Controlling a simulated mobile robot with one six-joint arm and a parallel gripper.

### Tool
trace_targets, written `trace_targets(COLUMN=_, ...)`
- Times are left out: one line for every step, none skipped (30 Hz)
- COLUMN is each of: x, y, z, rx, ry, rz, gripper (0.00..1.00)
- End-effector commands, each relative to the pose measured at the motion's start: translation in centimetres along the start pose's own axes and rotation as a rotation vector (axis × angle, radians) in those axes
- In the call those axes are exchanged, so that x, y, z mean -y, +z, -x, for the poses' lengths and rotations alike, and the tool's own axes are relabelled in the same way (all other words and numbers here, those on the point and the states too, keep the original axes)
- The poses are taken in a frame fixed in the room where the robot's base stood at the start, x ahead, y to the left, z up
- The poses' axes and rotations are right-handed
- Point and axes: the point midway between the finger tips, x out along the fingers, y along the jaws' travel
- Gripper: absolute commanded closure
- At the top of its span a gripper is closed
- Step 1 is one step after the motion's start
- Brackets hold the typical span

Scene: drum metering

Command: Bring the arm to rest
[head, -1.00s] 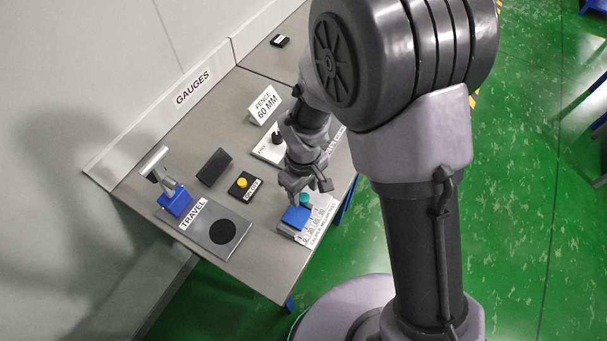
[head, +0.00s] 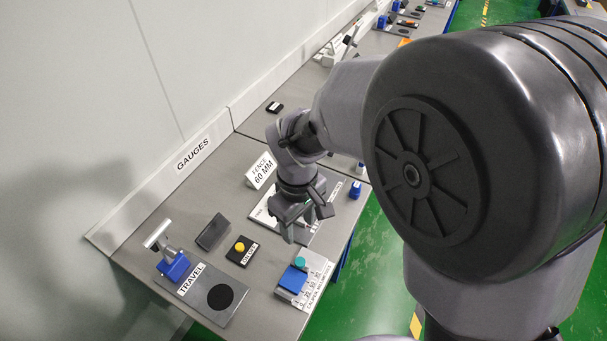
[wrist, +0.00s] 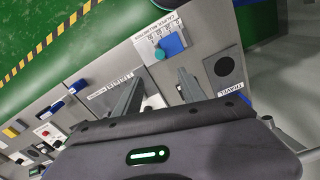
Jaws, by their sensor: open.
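A travel plate (head: 221,297) with a black disc and a blue-based stand (head: 172,264) is at the front left. A yellow button box (head: 241,250) and a dark tilted panel (head: 213,232) stand nearby. A "FENCE 60 MM" sign (head: 261,171) stands behind my gripper.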

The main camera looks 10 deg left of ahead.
Motion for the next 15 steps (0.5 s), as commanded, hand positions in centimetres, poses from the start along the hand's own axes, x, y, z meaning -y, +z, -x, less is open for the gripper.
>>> trace_targets(x=0.0, y=0.0, z=0.0, rx=0.0, ry=0.0, rz=0.0, gripper=0.52)
trace_targets(x=0.0, y=0.0, z=0.0, rx=-0.002, ry=0.0, rz=-0.003, gripper=0.52)
trace_targets(x=-0.2, y=0.3, z=0.1, rx=-0.011, ry=0.002, rz=-0.025, gripper=0.52)
trace_targets(x=-0.6, y=0.7, z=0.4, rx=-0.026, ry=0.004, rz=-0.059, gripper=0.52)
trace_targets(x=-1.0, y=1.3, z=0.8, rx=-0.05, ry=0.007, rz=-0.112, gripper=0.52)
trace_targets(x=-1.7, y=2.6, z=1.6, rx=-0.092, ry=0.012, rz=-0.211, gripper=0.52)
trace_targets(x=-2.2, y=4.0, z=2.1, rx=-0.131, ry=0.015, rz=-0.302, gripper=0.52)
trace_targets(x=-2.6, y=5.5, z=2.7, rx=-0.174, ry=0.015, rz=-0.405, gripper=0.52)
trace_targets(x=-2.9, y=7.7, z=3.2, rx=-0.232, ry=0.015, rz=-0.543, gripper=0.52)
trace_targets(x=-2.9, y=9.3, z=3.5, rx=-0.276, ry=0.013, rz=-0.644, gripper=0.52)
trace_targets(x=-2.8, y=10.8, z=3.7, rx=-0.318, ry=0.01, rz=-0.74, gripper=0.52)
trace_targets(x=-2.5, y=12.7, z=3.8, rx=-0.373, ry=0.005, rz=-0.859, gripper=0.52)
trace_targets(x=-2.2, y=13.9, z=3.7, rx=-0.412, ry=0.001, rz=-0.938, gripper=0.52)
trace_targets(x=-1.9, y=15.0, z=3.6, rx=-0.447, ry=-0.005, rz=-1.01, gripper=0.52)
trace_targets(x=-1.5, y=16.2, z=3.4, rx=-0.488, ry=-0.012, rz=-1.091, gripper=0.52)
